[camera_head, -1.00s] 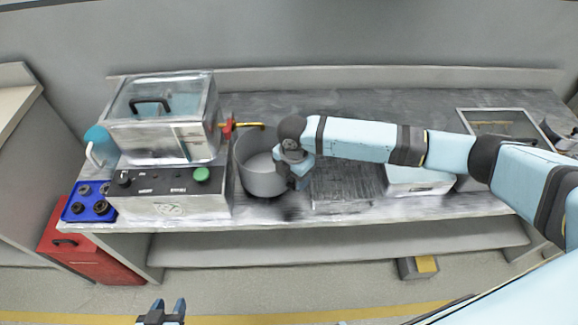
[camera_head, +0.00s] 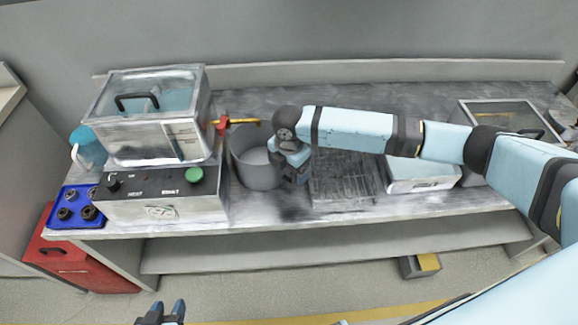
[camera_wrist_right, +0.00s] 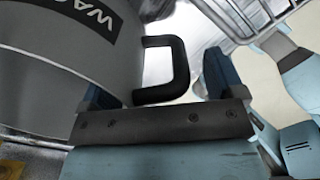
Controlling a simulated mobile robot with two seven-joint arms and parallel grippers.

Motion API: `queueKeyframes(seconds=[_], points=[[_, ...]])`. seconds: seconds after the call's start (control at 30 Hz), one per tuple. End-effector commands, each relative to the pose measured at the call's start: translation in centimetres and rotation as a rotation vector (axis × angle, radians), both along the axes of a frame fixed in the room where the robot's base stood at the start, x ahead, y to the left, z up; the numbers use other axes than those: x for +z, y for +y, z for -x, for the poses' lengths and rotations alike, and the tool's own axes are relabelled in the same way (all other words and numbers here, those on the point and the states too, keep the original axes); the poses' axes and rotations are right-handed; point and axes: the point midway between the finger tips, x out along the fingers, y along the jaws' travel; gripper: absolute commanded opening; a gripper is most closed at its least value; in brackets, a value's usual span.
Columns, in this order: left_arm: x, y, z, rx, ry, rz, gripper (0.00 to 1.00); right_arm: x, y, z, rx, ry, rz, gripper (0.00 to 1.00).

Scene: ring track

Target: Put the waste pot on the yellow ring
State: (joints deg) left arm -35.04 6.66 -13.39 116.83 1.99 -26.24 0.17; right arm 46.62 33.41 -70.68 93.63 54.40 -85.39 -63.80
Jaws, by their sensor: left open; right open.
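The waste pot (camera_head: 250,163) is a grey, open, round pot standing upright on the bench, right of the metal machine. Its dark label, reading "WAS", and black handle (camera_wrist_right: 181,70) show in the right wrist view. My right gripper (camera_head: 297,176) is at the pot's right side. In the wrist view its open fingers (camera_wrist_right: 158,85) stand on either side of the handle; I cannot tell if they touch it. My left gripper (camera_head: 162,311) is open and empty, low in front of the bench. I cannot make out a yellow ring; a small yellow patch (camera_wrist_right: 10,169) shows at the wrist view's lower left.
A blue tray (camera_head: 76,209) with several dark parts lies at far left. A wire rack (camera_head: 342,182) and a white box (camera_head: 423,178) are to the right. A yellow-topped block (camera_head: 428,262) is on the floor.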

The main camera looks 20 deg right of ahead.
Motion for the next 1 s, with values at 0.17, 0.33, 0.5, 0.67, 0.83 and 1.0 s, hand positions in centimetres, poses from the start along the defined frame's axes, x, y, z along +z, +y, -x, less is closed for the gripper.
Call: queueKeyframes(seconds=[0.17, 0.33, 0.5, 0.67, 0.83, 1.0], points=[[0.0, 0.2, -0.2, -0.005, -0.003, -0.007, 0.43, 0.7, 0.0, -0.1, 0.000, -0.002, -0.001, 0.88], [0.3, 0.4, -0.2, -0.009, -0.005, -0.014, 0.43, 3.5, 0.0, -0.1, 0.000, -0.003, -0.001, 0.88], [0.5, 0.4, -0.2, -0.011, -0.008, -0.016, 0.43, 7.3, 0.0, -0.1, 0.001, -0.003, -0.001, 0.88], [0.6, 0.4, -0.2, -0.009, -0.009, -0.016, 0.43, 10.2, 0.0, -0.1, 0.000, -0.003, -0.001, 0.88], [0.6, 0.3, -0.2, -0.008, -0.008, -0.013, 0.43, 11.9, 0.0, 0.0, 0.000, 0.000, -0.001, 0.88], [0.5, 0.2, -0.1, -0.007, -0.007, -0.012, 0.43, 12.3, 0.0, 0.0, -0.001, 0.000, -0.001, 0.88]])
